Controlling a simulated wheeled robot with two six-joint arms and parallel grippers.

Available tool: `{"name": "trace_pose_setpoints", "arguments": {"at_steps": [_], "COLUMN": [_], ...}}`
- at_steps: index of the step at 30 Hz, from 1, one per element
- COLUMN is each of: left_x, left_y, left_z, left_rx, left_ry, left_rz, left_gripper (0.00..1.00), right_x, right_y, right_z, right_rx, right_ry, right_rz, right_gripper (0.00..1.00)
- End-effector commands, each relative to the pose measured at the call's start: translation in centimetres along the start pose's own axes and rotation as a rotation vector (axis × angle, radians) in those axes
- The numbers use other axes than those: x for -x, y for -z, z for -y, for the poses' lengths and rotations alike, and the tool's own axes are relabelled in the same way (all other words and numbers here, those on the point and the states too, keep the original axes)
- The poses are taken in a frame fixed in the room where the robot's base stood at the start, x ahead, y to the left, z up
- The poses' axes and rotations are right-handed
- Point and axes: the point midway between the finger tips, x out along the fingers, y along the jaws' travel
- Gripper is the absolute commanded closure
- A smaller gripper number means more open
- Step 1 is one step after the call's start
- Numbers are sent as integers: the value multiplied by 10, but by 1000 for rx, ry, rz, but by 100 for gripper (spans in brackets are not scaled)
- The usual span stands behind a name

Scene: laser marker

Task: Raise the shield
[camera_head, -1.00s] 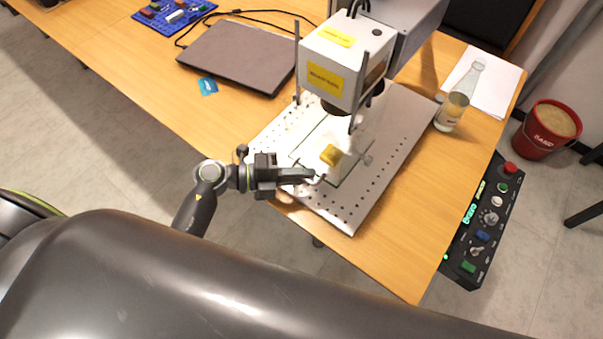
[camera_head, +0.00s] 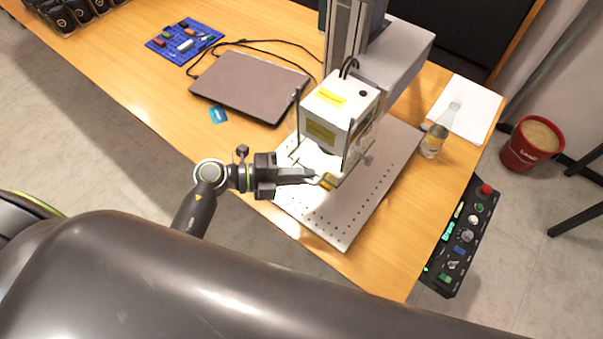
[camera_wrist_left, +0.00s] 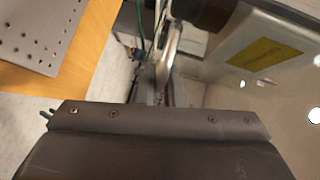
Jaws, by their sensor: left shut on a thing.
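The clear shield (camera_head: 347,174) hangs around the lower part of the white laser head (camera_head: 338,112), above the perforated plate. Its thin edges show faintly, and its exact height is hard to tell. My left gripper (camera_head: 318,177) is at the shield's front left corner, shut on its pale handle. In the left wrist view, the curved handle (camera_wrist_left: 168,52) stands between the fingers, and the clear panel fills the right side. A small yellow piece (camera_head: 327,183) shows by the fingertips; I cannot tell whether it lies on the plate. My right gripper is not in view.
The metal plate (camera_head: 342,225) lies on the wooden table. A closed laptop (camera_head: 248,85) is at the left, a bottle (camera_head: 433,142) at the right. A control panel (camera_head: 461,240) with buttons is by the right table edge. A red bucket (camera_head: 530,145) stands beyond.

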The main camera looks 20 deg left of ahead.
Motion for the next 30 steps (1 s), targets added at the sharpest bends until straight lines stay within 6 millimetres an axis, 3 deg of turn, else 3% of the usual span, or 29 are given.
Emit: {"name": "trace_pose_setpoints", "arguments": {"at_steps": [10,11,15,30], "left_x": [0,0,0,2], "left_y": [0,0,0,0], "left_z": [1,1,0,0], "left_rx": [-1,-1,-1,0], "left_ry": [0,0,0,-1], "left_rz": [1,1,1,1], "left_gripper": [100,87,69,69], "right_x": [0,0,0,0], "right_y": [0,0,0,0], "right_z": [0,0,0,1], "right_rx": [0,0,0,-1], "right_ry": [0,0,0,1], "right_rz": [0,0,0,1], "right_gripper": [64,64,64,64]}}
